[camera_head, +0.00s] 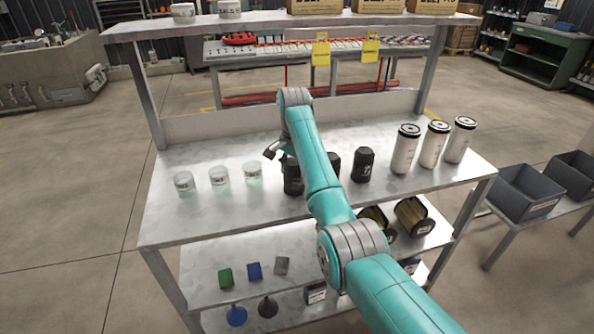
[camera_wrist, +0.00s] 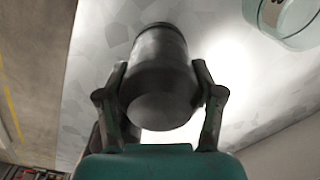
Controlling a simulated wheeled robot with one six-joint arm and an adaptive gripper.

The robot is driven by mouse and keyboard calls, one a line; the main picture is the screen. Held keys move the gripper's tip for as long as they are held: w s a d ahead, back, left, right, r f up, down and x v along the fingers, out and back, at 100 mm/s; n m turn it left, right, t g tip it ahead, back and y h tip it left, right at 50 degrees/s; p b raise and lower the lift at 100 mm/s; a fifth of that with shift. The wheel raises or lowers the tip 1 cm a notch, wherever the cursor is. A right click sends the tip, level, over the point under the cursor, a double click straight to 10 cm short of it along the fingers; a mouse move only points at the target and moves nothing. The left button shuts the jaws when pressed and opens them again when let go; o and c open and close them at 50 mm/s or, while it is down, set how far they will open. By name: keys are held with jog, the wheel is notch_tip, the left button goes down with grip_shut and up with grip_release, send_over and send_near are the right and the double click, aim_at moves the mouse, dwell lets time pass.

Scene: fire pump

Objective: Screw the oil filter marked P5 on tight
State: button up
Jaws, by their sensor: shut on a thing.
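Several black cylindrical oil filters stand on the metal bench top (camera_head: 220,215). One is beside my arm (camera_head: 292,178), one partly behind it (camera_head: 333,160), and one to its right (camera_head: 363,165). No P5 mark is readable on any of them. In the wrist view, my gripper (camera_wrist: 160,95) is shut on a dark cylindrical filter (camera_wrist: 158,70), with one finger on each side. In the head view, my gripper (camera_head: 273,151) is mostly hidden by my arm beside the left black filter. Where the held filter's thread end meets anything is hidden.
Glass jars (camera_head: 219,179) stand left of the filters; part of one shows in the wrist view (camera_wrist: 285,18). Tall white cartridges (camera_head: 405,150) stand at the right. A raised shelf (camera_head: 250,20) spans the back. The bench's front left is clear.

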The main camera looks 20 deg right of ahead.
dwell(0.3)
jog(key=o, duration=1.5)
